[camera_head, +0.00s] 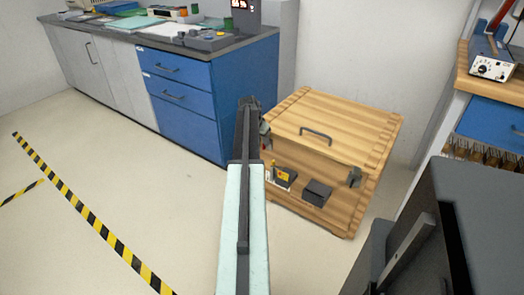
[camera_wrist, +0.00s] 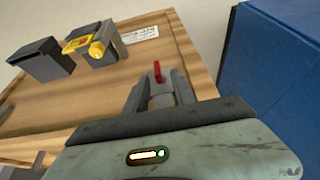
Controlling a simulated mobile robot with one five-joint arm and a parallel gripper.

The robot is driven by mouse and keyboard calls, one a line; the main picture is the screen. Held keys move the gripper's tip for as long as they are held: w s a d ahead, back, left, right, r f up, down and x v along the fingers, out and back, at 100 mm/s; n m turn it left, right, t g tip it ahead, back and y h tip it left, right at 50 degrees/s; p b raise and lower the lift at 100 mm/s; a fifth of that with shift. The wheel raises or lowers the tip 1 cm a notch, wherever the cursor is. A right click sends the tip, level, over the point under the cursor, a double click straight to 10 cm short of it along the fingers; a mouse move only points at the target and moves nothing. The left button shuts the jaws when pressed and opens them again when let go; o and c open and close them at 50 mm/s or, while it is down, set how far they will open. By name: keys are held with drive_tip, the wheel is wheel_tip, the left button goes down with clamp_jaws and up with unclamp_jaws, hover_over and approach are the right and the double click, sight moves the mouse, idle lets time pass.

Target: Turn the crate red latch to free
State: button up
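The wooden crate (camera_head: 335,150) stands on the floor with its lid closed. It also fills much of the wrist view (camera_wrist: 95,105). The red latch (camera_wrist: 157,71) is a small upright red lever on the crate's front, seen in the wrist view. My gripper (camera_wrist: 158,80) is open, with one finger on each side of the red latch; I cannot tell whether either finger touches it. In the head view my arm hides most of that corner, and my gripper (camera_head: 264,130) is at the crate's left front edge.
A dark box (camera_head: 317,192) and a yellow-topped fitting (camera_head: 284,175) stick out from the crate's front. A grey clasp (camera_head: 354,177) is at its right corner. Blue drawers (camera_head: 185,95) stand close on the left. Open floor (camera_head: 165,190) lies at front left.

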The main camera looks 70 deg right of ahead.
drive_tip(key=shift+x, duration=0.85)
drive_tip(key=shift+r, duration=0.1)
